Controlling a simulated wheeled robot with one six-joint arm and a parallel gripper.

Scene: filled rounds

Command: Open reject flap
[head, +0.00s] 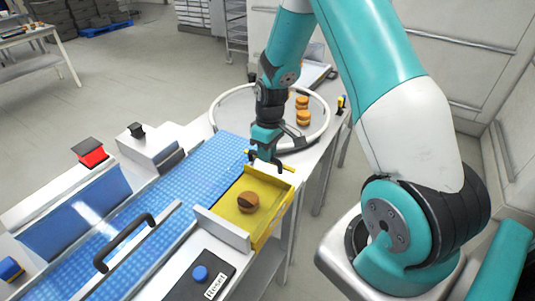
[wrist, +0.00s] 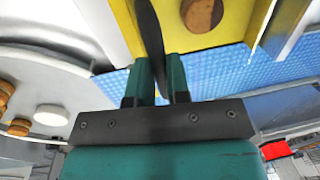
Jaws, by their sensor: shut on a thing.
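The reject flap appears to be the yellow piece (head: 276,190) beside the blue belt. It has low raised sides and also shows in the wrist view (wrist: 232,40). A brown filled round (head: 248,202) lies on the yellow surface; it also shows in the wrist view (wrist: 201,14). My gripper (head: 263,160) is at the far end of the yellow piece. In the wrist view my gripper (wrist: 162,85) is shut on a dark bar-like handle (wrist: 149,35) that runs up between its fingers. How the handle joins the flap is hidden.
The blue belt (head: 190,188) runs beside the flap. A round turntable (head: 233,113) with several rounds (head: 303,117) stands behind my gripper. A black box with a blue button (head: 200,273) is in front. A red-topped box (head: 91,155) stands across the belt.

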